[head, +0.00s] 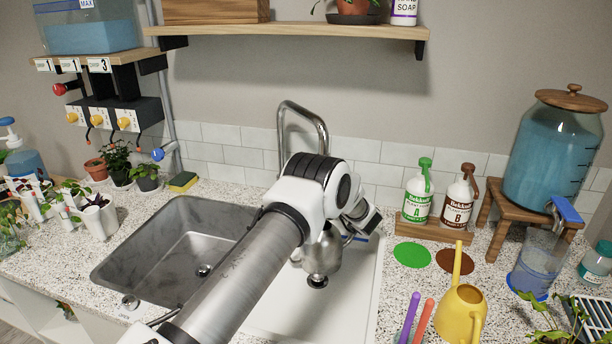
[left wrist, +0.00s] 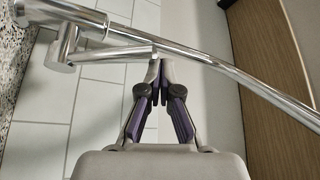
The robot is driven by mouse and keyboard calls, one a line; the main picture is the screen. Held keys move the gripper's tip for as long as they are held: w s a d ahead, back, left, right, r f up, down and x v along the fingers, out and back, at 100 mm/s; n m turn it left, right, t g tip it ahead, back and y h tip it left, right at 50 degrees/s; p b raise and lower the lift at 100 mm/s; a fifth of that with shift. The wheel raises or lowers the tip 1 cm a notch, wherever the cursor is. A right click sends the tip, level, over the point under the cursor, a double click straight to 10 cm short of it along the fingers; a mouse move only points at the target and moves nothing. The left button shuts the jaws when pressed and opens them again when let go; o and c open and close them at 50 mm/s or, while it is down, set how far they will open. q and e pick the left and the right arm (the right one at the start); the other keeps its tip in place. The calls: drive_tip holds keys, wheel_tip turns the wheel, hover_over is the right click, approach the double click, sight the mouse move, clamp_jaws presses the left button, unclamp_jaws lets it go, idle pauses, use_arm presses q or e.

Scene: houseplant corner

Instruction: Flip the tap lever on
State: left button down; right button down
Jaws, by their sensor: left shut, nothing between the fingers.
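The chrome tap (head: 304,112) stands behind the sink, its curved spout rising above my arm. Its base and lever are hidden behind my left arm in the head view. In the left wrist view the tap lever (left wrist: 110,53) is a thin chrome rod running right from a short round joint on the tap body (left wrist: 75,14). My left gripper (left wrist: 160,64) is shut with nothing between its fingers. Its fingertips are right at the lever's free end; I cannot tell whether they touch. My right gripper is in neither view.
The steel sink basin (head: 150,255) lies left of my arm, with a white drainboard (head: 345,290) to its right. Bottles A (head: 418,195) and B (head: 459,200), a yellow watering can (head: 460,307) and a glass dispenser (head: 550,155) stand on the right. A wooden shelf (head: 290,30) hangs above.

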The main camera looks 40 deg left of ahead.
use_arm(q)
drive_tip(key=shift+s+f, duration=0.15)
drive_tip(key=shift+f, duration=0.25)
drive_tip(key=v, duration=1.1)
drive_tip(key=shift+d+r, duration=0.3)
drive_tip(key=shift+d, duration=0.2)
drive_tip(key=shift+w, duration=0.2)
